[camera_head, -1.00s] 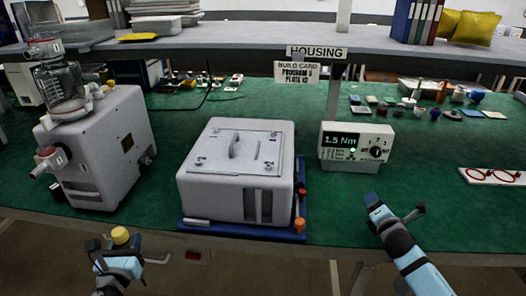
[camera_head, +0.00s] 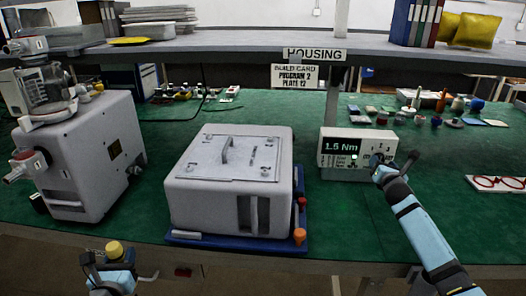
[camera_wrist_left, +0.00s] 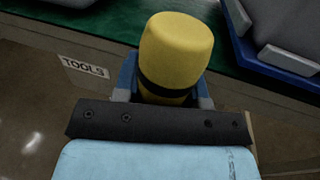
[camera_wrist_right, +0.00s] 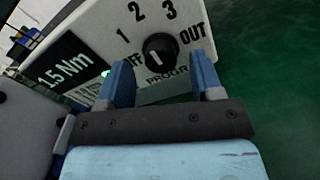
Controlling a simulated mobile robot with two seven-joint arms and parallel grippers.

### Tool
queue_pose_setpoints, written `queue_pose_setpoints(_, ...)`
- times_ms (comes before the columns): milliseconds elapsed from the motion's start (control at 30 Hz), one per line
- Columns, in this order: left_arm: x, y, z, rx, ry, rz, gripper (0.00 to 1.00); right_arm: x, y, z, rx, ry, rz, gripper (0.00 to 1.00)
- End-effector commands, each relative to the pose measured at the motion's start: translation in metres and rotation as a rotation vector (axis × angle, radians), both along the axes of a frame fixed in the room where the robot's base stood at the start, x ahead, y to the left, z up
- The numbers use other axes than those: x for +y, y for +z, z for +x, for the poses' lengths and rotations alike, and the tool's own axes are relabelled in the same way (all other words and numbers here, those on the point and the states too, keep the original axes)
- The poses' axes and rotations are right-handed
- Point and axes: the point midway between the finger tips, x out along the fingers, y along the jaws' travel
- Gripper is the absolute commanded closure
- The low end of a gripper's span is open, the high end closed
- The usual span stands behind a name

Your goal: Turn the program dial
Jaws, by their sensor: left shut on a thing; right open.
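The program dial (camera_wrist_right: 159,52) is a black round knob on the white control box (camera_head: 348,174), with OFF, 1, 2, 3 and OUT printed around it. Its white mark is small and I cannot tell its setting for sure. The box's green display (camera_head: 341,145) reads about 1.5 Nm. My right gripper (camera_head: 381,168) is at the box's front. In the right wrist view its open fingers (camera_wrist_right: 162,74) stand to either side of the dial, with no clear contact. My left gripper (camera_head: 113,267) is shut on a yellow tool (camera_wrist_left: 176,50) with a black band, in front of the bench.
A grey pump housing (camera_head: 228,190) sits on a blue tray (camera_head: 196,240) left of the box. A canister pump (camera_head: 82,155) stands further left. A build card (camera_head: 297,77) hangs from the shelf above.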

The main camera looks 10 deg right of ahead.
Motion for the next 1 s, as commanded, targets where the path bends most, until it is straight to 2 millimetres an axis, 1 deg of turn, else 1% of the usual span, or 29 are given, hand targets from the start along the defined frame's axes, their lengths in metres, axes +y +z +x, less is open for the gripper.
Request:
queue_pose_setpoints(33, 0.000, -0.001, 0.000, -0.002, 0.000, 0.000, 1.00, -0.002, -0.001, 0.007, -0.001, 0.000, 0.002, 0.40)
queue_pose_setpoints(100, 0.000, -0.002, 0.000, -0.002, 0.000, 0.000, 1.00, -0.003, 0.000, 0.013, -0.002, 0.000, 0.003, 0.40)
queue_pose_setpoints(200, 0.000, -0.003, 0.000, -0.002, 0.000, 0.000, 1.00, -0.005, -0.001, 0.019, 0.000, 0.000, 0.002, 0.40)
queue_pose_setpoints(533, 0.000, -0.003, 0.000, -0.002, 0.000, 0.000, 1.00, -0.005, 0.000, 0.021, -0.001, 0.001, 0.002, 0.40)
queue_pose_setpoints(567, 0.000, -0.003, 0.000, -0.002, 0.000, 0.000, 1.00, -0.005, 0.000, 0.021, -0.001, 0.001, 0.002, 0.47)
queue_pose_setpoints(600, 0.000, -0.003, 0.000, -0.002, 0.000, 0.000, 1.00, -0.005, 0.000, 0.021, 0.000, 0.000, 0.002, 0.56)
queue_pose_setpoints(667, 0.000, -0.003, 0.000, -0.002, 0.000, 0.000, 1.00, -0.005, 0.000, 0.021, 0.000, 0.000, 0.002, 0.70)
queue_pose_setpoints(700, 0.000, -0.003, 0.000, -0.002, 0.000, 0.000, 1.00, -0.005, 0.000, 0.021, 0.000, 0.000, 0.002, 0.79)
queue_pose_setpoints(733, 0.000, -0.003, 0.000, -0.002, 0.000, 0.000, 1.00, -0.005, 0.000, 0.021, 0.000, 0.000, 0.002, 0.86)
queue_pose_setpoints(767, 0.000, -0.003, 0.000, -0.002, 0.000, 0.000, 1.00, -0.005, 0.000, 0.021, 0.000, 0.000, 0.002, 0.90)
queue_pose_setpoints(1000, 0.000, -0.002, 0.000, -0.002, 0.000, 0.000, 1.00, -0.005, 0.000, 0.021, -0.004, 0.000, 0.017, 0.89)
